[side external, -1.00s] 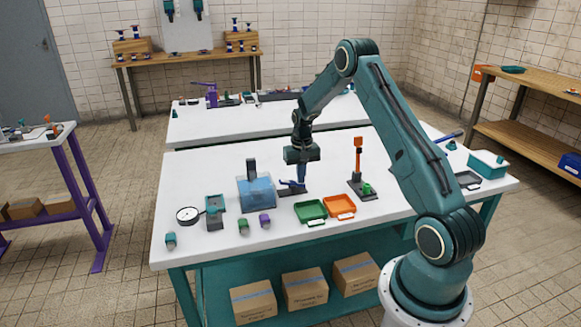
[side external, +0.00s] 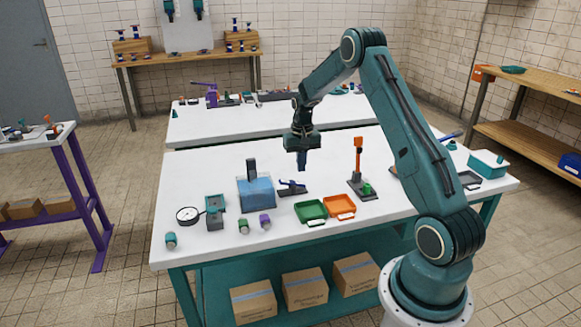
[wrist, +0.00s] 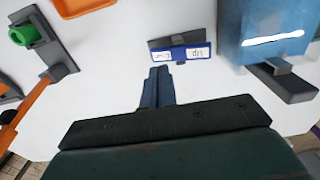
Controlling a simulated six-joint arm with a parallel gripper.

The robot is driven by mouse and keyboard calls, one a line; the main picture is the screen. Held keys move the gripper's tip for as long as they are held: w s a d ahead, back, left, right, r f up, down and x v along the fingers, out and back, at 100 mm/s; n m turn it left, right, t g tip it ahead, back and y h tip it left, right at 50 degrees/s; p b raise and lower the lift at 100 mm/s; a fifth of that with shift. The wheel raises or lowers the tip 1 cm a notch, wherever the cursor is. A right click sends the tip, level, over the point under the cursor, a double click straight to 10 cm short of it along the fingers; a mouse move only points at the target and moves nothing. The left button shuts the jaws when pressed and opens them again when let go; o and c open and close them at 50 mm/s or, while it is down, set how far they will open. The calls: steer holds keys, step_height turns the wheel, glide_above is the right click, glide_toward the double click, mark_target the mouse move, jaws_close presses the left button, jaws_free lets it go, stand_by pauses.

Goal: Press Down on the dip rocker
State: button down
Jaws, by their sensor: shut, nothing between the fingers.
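The dip rocker is a small blue-purple rocker plate on a dark base (side external: 292,188), on the white bench just right of the blue tank (side external: 256,192). In the wrist view the rocker (wrist: 181,53) shows two white labels; the right one seems to read "Up" upside down, and the left one is too small to read. My gripper (side external: 302,168) is shut and empty, pointing down above the rocker and apart from it. In the wrist view its closed blue fingertips (wrist: 159,72) lie just below and left of the rocker. The rocker's tilt is hard to tell.
The tank, with a dark upright part, stands close to the rocker. An orange lever (side external: 358,155) stands on a dark base to the right. A green tray (side external: 311,219) and an orange tray (side external: 352,213) lie in front. Small blocks and a gauge (side external: 188,215) sit at left.

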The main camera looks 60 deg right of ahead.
mark_target(300, 183)
steer(key=shift+r, duration=2)
steer(key=s+a+r+n+t, duration=0.1)
steer(key=s+a+r+n, duration=0.15)
steer(key=a+r, duration=0.7)
steer(key=s+a+r+n+t, duration=0.15)
steer(key=s+a+r, duration=0.25)
steer(key=a+r, duration=0.5)
steer(key=s+a+n+t, duration=0.1)
steer(key=s+a+n, duration=0.1)
steer(key=s+a, duration=0.4)
steer(key=s+a+r+n+t, duration=0.1)
steer(key=s+a+n+t, duration=0.1)
steer(key=s+a, duration=0.5)
steer(key=s+n, duration=0.1)
steer(key=s, duration=0.4)
steer(key=shift+a, duration=0.2)
